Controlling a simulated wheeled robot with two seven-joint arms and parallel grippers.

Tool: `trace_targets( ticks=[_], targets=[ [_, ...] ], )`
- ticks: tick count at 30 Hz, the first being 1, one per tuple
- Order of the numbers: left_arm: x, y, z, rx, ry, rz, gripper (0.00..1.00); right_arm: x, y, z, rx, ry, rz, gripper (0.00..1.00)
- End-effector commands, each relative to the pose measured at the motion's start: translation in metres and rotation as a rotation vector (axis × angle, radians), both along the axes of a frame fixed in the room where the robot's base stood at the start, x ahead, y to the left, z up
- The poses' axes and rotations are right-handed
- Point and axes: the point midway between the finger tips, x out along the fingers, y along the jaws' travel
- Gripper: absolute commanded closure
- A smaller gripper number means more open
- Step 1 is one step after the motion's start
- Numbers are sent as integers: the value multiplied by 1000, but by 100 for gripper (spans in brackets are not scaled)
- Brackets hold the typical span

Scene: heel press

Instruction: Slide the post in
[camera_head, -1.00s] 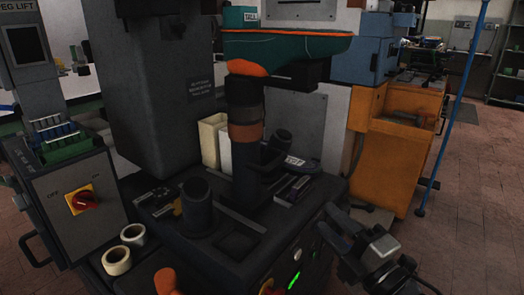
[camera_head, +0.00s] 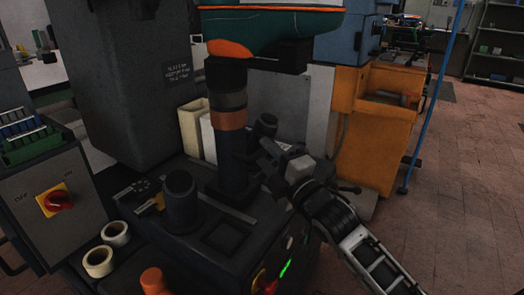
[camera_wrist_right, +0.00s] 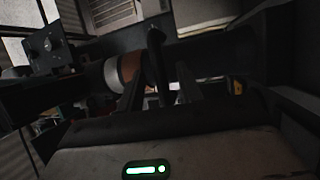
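The post (camera_head: 229,150) is a dark upright column with a copper band and a grey ring. It stands on the black press bed, under a teal and orange shoe-shaped piece (camera_head: 272,27). A dark knob-ended handle (camera_head: 264,126) shows at its right side. My right gripper (camera_head: 268,155) reaches in from the right, close to the post and handle. In the right wrist view its fingers (camera_wrist_right: 159,88) are apart, with the dark handle (camera_wrist_right: 156,45) between them. The banded post (camera_wrist_right: 128,72) shows just beyond. Contact with the handle cannot be told. My left gripper is out of view.
A dark cup-like cylinder (camera_head: 181,200) stands on the bed left of the post. Two tape rolls (camera_head: 107,248), a control box with a red switch (camera_head: 57,201) and an orange knob (camera_head: 155,281) are at left. An orange cabinet (camera_head: 375,130) stands at right.

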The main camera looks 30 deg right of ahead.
Motion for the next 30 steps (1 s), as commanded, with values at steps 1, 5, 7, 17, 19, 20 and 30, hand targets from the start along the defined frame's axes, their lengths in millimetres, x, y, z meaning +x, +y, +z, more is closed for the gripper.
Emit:
trace_targets(
  ticks=[1, 5, 7, 17, 19, 20, 30],
  targets=[
    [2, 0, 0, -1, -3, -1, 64, 8, 1, 1, 1, -2, -1, 64],
    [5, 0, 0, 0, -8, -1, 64, 19, 2, 3, 0, 0, -1, 64],
    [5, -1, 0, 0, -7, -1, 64, 22, 3, 3, 1, 1, -1, 64],
    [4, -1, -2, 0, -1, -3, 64, 23, 3, 3, 1, 1, -1, 75],
    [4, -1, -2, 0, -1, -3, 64, 23, 3, 3, 1, 1, -1, 94],
    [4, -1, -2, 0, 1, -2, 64, 23, 3, 3, 1, 1, -1, 100],
    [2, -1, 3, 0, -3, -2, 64, 49, 16, 5, 5, -1, -4, 100]
  ],
)
